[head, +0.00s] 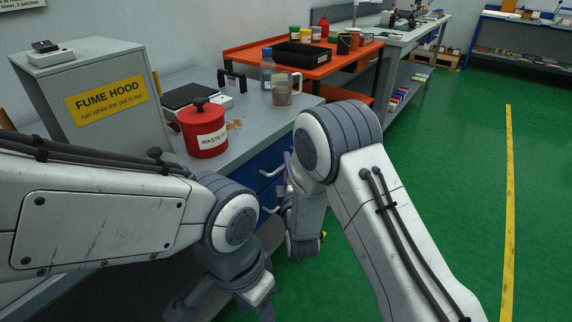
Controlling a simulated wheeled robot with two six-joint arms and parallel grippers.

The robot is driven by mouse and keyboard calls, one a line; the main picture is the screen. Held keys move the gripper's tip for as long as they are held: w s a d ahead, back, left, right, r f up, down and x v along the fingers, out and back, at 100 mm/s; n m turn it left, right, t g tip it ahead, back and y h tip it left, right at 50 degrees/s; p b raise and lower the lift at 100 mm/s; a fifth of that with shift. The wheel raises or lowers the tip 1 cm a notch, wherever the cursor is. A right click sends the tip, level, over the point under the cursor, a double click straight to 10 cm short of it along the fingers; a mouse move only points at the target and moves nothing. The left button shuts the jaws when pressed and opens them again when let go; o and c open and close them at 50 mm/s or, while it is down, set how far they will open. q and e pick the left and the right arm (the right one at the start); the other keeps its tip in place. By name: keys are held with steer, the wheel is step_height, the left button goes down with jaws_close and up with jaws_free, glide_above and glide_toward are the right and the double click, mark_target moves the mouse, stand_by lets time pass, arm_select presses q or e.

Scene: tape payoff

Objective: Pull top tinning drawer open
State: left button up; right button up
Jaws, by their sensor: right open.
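The blue drawer front (272,163) is on the side of the grey bench, with a pale bar handle (272,173) near its top. A second pale handle (270,210) sits lower down. The drawer fronts look closed, but my arms hide much of them. My right gripper (284,200) is open beside the handles, pointing toward the cabinet; I cannot tell whether it touches a handle.
The grey fume hood (100,98) is at left. An orange cart (310,70) stands behind. Green floor is open at right.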

steer(key=shift+w+a+r, duration=0.1)
steer(key=shift+w, duration=0.45)
jaws_close()
stand_by(1.1)
